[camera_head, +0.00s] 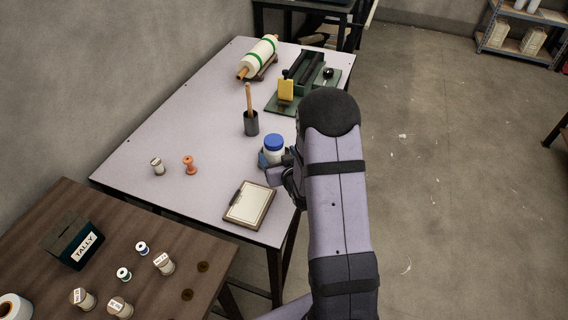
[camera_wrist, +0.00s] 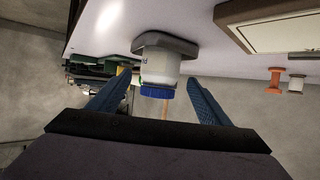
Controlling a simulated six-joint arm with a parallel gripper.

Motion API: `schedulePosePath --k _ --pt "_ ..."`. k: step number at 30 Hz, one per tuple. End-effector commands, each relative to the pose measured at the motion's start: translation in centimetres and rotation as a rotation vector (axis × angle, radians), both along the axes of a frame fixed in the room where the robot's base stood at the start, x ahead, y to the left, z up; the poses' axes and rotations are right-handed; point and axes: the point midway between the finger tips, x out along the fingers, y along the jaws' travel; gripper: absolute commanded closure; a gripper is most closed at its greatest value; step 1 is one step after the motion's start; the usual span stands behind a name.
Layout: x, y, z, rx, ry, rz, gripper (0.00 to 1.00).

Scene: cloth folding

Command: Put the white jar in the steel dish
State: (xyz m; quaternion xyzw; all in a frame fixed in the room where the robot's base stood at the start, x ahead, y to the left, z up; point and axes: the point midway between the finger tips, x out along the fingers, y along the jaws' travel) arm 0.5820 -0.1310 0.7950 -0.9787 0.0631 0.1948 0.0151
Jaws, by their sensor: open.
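The white jar (camera_head: 273,147) with a blue lid stands upright near the table's right edge. In the upside-down wrist view, the jar (camera_wrist: 160,66) is between my fingers, with gaps on both sides. A grey, shallow, angular piece (camera_wrist: 178,43), apparently the steel dish, is at the jar's base. The jar seems to stand in or on it; I cannot tell which. My gripper (camera_wrist: 158,80) is open and empty around the jar's lid end. In the head view, my arm and wrist partly cover the jar's surroundings, and the dish is not clear there.
A clipboard (camera_head: 249,204) lies in front of the jar. A dark cup (camera_head: 251,124) with a wooden handle stands behind it. A green-based device (camera_head: 301,75) and a roller (camera_head: 259,57) are at the back. Orange (camera_head: 190,166) and pale (camera_head: 157,167) spools stand at left. The table's middle is clear.

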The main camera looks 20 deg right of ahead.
Motion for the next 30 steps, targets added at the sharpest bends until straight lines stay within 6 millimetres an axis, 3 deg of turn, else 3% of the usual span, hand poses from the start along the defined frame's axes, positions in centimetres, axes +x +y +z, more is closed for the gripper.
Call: schedulePosePath --k 6,12,23,30 --pt "-3.3 0.3 1.4 0.000 -0.002 -0.002 0.29" --pt "-5.2 0.6 2.2 -0.001 -0.001 -0.001 0.29" --pt "-6.0 0.9 2.4 -0.001 0.011 0.001 0.29" --pt "-7.0 2.3 1.6 -0.006 0.163 0.015 0.29"
